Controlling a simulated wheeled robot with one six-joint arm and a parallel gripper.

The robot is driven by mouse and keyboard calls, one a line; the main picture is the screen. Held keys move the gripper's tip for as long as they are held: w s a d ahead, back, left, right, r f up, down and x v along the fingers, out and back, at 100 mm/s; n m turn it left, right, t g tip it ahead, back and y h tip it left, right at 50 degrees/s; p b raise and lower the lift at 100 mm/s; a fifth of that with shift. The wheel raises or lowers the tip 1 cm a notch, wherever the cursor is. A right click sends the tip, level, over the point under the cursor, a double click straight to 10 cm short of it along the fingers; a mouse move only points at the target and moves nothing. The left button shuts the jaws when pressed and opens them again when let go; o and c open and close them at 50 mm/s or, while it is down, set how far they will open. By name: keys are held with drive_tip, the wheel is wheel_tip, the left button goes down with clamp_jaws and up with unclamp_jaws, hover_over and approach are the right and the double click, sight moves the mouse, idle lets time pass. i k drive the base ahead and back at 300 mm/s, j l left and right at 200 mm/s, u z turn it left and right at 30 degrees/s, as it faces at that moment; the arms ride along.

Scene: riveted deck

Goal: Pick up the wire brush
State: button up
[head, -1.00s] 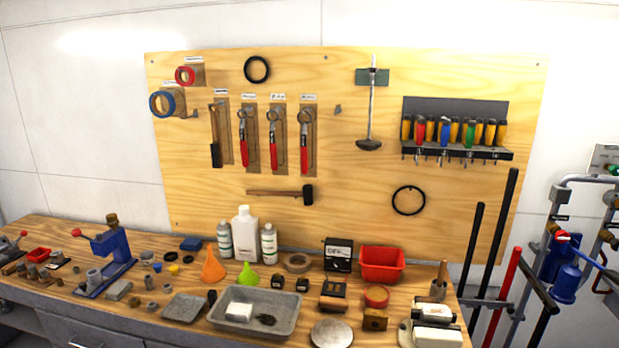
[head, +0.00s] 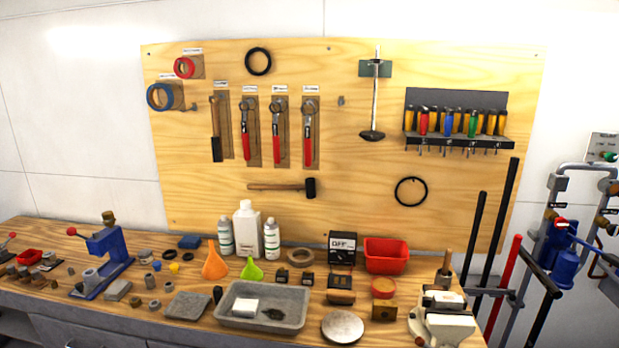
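A tool with a wooden handle and a dark lower part (head: 216,130) hangs upright at the left of the row of tools on the plywood board (head: 350,215). It may be the wire brush, but it is too small to tell for sure. A wooden handle (head: 446,264) also stands up at the right end of the bench, and I cannot tell what it belongs to. My gripper is not in view.
The wooden bench (head: 190,325) is crowded below the board. A grey tray (head: 230,320), bottles (head: 246,228), funnels (head: 215,262), a red bin (head: 386,256) and a blue press (head: 108,250) stand on it. Long bars (head: 495,235) lean at the right.

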sight(335, 296)
drive_tip(key=j, duration=0.2)
drive_tip(key=i+l, duration=0.1)
drive_tip(key=i, duration=0.4)
drive_tip(key=i+u, duration=0.1)
drive_tip(key=i, duration=0.45)
